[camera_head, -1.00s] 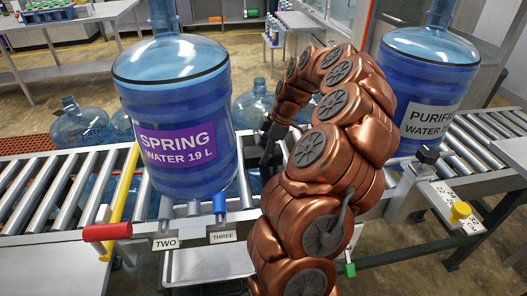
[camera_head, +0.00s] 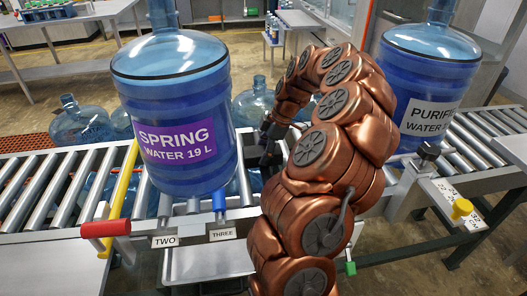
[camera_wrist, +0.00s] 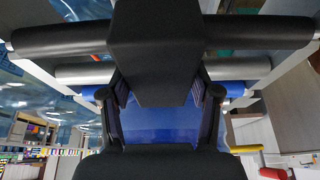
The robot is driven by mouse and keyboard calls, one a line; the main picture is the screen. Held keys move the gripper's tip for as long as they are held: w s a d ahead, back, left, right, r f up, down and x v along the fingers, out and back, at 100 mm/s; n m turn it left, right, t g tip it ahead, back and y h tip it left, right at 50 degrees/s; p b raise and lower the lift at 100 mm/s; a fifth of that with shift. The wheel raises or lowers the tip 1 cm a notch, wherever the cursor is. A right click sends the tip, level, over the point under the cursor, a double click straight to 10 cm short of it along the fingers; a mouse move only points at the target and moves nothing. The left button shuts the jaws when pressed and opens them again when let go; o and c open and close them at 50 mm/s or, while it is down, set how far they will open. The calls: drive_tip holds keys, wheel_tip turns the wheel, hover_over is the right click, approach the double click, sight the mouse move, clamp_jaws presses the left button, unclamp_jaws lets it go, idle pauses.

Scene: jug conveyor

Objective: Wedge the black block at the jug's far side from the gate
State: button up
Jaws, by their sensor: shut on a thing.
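The blue jug labelled SPRING WATER (camera_head: 178,115) stands upright on the rollers, left of my arm in the head view. A yellow bar with a red handle (camera_head: 106,229), seemingly the gate, is at its left. My gripper (camera_head: 268,150) is at the jug's right side, partly hidden by my arm. In the wrist view my gripper (camera_wrist: 160,110) is shut on the black block (camera_wrist: 155,55), which lies between its fingers. Blue jug surface (camera_wrist: 160,128) seems to show behind them. Whether the block touches the jug or rollers cannot be told.
A second jug, PURIFIED (camera_head: 425,85), stands right of my arm. The roller conveyor (camera_head: 40,190) runs across the view. A blue peg (camera_head: 219,200) and labels TWO and THREE (camera_head: 222,235) are at the front edge. More jugs (camera_head: 82,122) stand behind.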

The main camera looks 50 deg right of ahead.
drive_tip(key=shift+w+a, duration=0.5)
drive_tip(key=shift+a, duration=0.2)
idle(0.7)
drive_tip(key=o, duration=1.5)
drive_tip(key=v, duration=1.2)
